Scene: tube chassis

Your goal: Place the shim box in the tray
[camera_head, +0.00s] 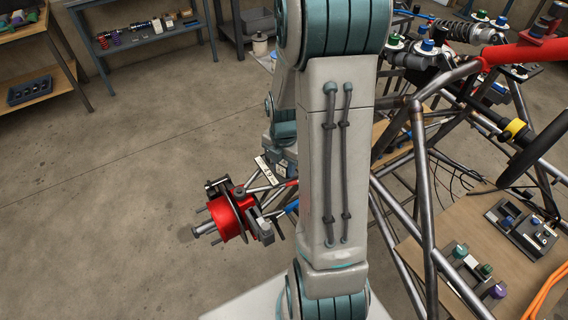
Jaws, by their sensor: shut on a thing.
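My arm fills the middle of the view, and its pale forearm hides much of what lies behind. My gripper (283,158) is at the end of the wrist, just left of that link, mostly hidden. It is shut on a small pale item with dark marking, which looks like the shim box (267,170). The item is tilted, above the red hub. The fingertips cannot be made out. A dark tray (31,91) with several small parts lies on the wooden shelf at far left; I cannot tell whether it is the task's tray.
The red hub (228,217) and suspension rods stand close below and left of my gripper. The tube chassis (424,190) fills the right side. A wooden board (450,225) there carries fixtures and coloured parts. The concrete floor at left is clear.

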